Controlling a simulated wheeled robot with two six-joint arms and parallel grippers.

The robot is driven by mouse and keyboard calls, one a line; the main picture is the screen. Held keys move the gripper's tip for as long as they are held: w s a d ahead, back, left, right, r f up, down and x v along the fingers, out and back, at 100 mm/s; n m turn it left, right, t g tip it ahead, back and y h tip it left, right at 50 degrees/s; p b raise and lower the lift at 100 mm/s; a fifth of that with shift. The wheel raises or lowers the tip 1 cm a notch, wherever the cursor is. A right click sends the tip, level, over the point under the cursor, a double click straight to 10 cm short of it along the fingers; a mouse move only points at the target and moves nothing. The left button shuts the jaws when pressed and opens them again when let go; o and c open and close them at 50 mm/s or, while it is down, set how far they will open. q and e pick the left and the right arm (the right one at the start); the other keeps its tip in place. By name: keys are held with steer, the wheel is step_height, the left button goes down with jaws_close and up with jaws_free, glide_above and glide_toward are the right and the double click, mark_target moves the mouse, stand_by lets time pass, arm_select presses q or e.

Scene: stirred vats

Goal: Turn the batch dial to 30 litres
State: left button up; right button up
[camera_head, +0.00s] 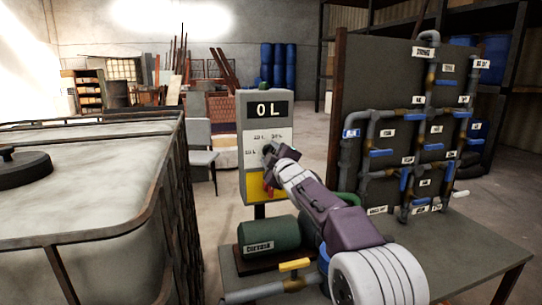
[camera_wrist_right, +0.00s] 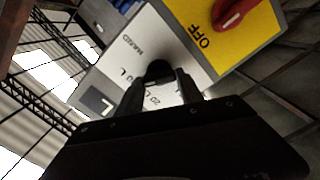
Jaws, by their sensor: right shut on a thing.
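The dosing panel (camera_head: 242,140) is a grey box on a post in the middle of the head view. Its black display (camera_head: 269,110) reads "0 L". The white dial face below it carries small litre marks, partly hidden by my right gripper. My right gripper (camera_head: 268,150) is at the dial face, its fingers shut on the dark batch dial knob (camera_wrist_right: 158,70), which also shows in the right wrist view. "20 L" and "MAKED"-like lettering are legible near the fingers there. The dial's pointer direction cannot be made out. My left gripper is not in view.
A yellow panel section with a red switch (camera_wrist_right: 235,15) marked OFF lies beside the dial. A green motor (camera_head: 270,234) and a yellow-handled valve (camera_head: 294,265) sit below. A caged tank (camera_head: 90,225) stands left, a pipe board (camera_head: 350,100) right.

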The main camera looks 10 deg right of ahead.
steer(key=o, duration=1.4)
steer(key=shift+s, duration=0.1)
steer(key=s+b, duration=0.2)
steer(key=s, duration=0.7)
steer(key=shift+d, duration=0.1)
